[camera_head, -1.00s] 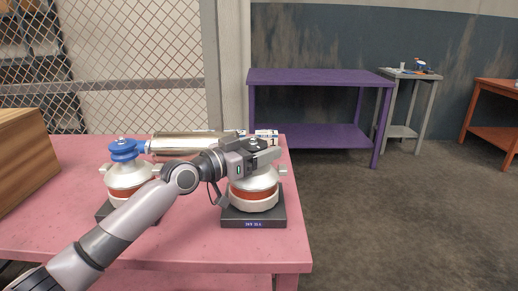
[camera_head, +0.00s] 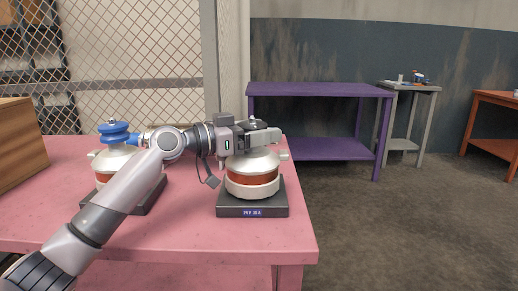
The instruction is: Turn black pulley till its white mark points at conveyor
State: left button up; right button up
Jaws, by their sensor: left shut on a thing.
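The engine on the right (camera_head: 252,180) has a silver domed top, a red-brown band and a dark base with a lit label. My left gripper (camera_head: 264,136) is at the top of this engine, shut on what seems to be the black pulley. Only a small dark part of the pulley (camera_head: 257,123) shows above the fingers. Its white mark is hidden or too small to see. I cannot make out the conveyor. My right gripper is not in view.
A second engine with a blue pulley (camera_head: 114,132) stands at left, partly behind my left arm. Both engines stand on the pink table (camera_head: 190,235). A wooden box (camera_head: 15,145) is at the far left. A purple table (camera_head: 318,90), a grey stand (camera_head: 408,88) and an orange table (camera_head: 495,147) stand beyond open floor.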

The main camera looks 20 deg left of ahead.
pick_arm(q)
jog(key=shift+f+b, duration=0.25)
jog(key=shift+b, duration=0.05)
jog(key=shift+m+g+h+b, duration=0.3)
jog(key=shift+m+g+h, duration=0.1)
jog(key=shift+s+d+r+m+g+h+b, duration=0.1)
jog(key=shift+m+g+h+b, duration=0.45)
jog(key=shift+g, duration=0.25)
jog(key=shift+m+g+h, duration=0.35)
jog(key=shift+m+g, duration=0.1)
jog(key=shift+g, duration=0.05)
jog(key=shift+s+r+m+g, duration=0.1)
jog(key=shift+m+g, duration=0.2)
jog(key=shift+g, duration=0.2)
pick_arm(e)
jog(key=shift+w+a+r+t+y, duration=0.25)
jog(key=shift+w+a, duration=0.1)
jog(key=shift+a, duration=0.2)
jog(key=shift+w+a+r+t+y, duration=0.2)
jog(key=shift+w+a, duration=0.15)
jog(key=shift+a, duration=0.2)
pick_arm(q)
jog(key=shift+h, duration=0.3)
jog(key=shift+m+g, duration=0.3)
jog(key=shift+g, duration=0.1)
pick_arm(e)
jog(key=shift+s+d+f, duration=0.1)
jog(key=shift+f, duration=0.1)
